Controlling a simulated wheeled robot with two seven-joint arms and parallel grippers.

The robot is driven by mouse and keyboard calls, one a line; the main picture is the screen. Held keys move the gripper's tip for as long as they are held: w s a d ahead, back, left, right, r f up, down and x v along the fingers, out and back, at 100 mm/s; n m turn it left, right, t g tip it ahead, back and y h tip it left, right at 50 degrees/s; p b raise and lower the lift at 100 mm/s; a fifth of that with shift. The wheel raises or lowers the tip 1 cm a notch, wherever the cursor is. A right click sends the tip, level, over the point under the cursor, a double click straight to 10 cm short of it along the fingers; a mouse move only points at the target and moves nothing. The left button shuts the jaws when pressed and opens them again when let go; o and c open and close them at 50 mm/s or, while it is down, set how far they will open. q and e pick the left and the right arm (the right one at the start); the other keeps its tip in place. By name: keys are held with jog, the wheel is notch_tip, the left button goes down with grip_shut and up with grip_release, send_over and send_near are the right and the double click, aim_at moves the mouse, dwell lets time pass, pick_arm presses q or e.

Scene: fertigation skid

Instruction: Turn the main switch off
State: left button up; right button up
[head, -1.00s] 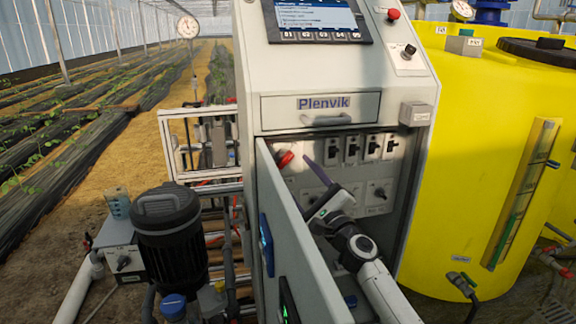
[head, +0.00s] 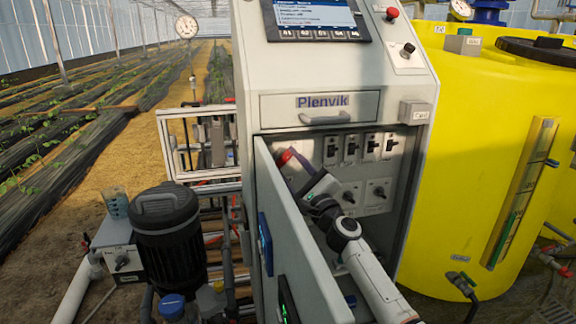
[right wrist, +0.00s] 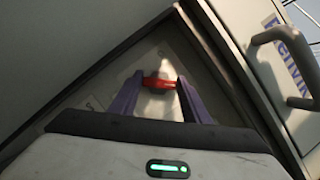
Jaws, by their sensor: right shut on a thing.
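The main switch has a red handle (head: 283,158) on the grey panel inside the open cabinet, at the panel's upper left beside the door. My right gripper (head: 292,156) reaches into the cabinet, its purple fingers at the handle and partly covering it. In the right wrist view, the red handle (right wrist: 160,83) lies crosswise between the two fingertips, and the gripper (right wrist: 158,88) is shut on it. The switch's position markings are too small or hidden to read. My left gripper is not in view.
The open cabinet door (head: 290,245) stands close left of my right arm. Several black breakers (head: 351,149) and two black rotary knobs (head: 379,192) sit right of the handle. A drawer (head: 320,106) with a grey pull is above. A yellow tank (head: 470,170) stands at right.

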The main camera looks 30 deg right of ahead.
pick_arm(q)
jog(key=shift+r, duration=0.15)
